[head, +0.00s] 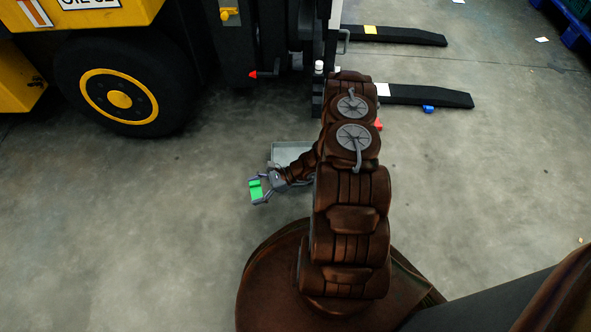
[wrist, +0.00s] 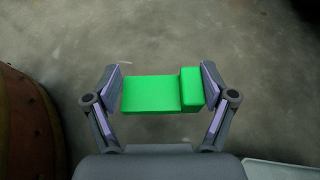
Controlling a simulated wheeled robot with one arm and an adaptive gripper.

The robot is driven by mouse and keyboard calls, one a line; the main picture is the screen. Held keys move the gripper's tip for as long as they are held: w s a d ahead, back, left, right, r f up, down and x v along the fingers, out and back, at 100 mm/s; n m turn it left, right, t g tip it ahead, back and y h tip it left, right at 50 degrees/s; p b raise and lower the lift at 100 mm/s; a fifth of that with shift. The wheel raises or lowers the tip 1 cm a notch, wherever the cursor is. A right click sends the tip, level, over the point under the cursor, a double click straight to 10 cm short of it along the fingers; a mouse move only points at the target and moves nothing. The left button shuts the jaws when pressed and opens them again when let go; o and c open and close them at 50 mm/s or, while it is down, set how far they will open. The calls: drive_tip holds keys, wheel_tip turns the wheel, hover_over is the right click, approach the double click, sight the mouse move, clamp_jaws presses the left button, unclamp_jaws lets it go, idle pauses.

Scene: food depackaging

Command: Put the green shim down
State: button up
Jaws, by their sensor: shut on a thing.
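The green shim (head: 256,189) is a bright green block with a raised step at one end. In the head view it sits at the end of my arm, left of the arm's column. In the wrist view the shim (wrist: 150,95) lies between the two fingers of my gripper (wrist: 161,91), its step against the right finger. My gripper also shows in the head view (head: 260,188). It is shut on the shim. Grey floor shows beyond it; I cannot tell the exact height above the floor.
A grey tray (head: 292,153) is on the floor just behind my gripper, partly hidden by my arm. A yellow forklift (head: 84,20) with a black wheel (head: 150,98) stands behind left. Its forks (head: 425,96) reach right, with a blue piece (head: 428,109) beside one. Floor at left is clear.

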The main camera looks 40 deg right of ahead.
drive_tip(key=w+d+f+m+t+h+b, duration=0.2)
drive_tip(key=d+f+m+t, duration=0.1)
drive_tip(key=d+f, duration=0.25)
drive_tip(key=b, duration=0.7)
hover_over(283, 162)
drive_tip(key=shift+f, duration=0.3)
wheel_tip(283, 162, down, 4)
drive_tip(key=shift+r+b, duration=0.2)
drive_tip(key=shift+b, duration=0.95)
drive_tip(key=shift+r, duration=0.1)
drive_tip(key=o, duration=1.2)
drive_tip(key=shift+o, duration=0.2)
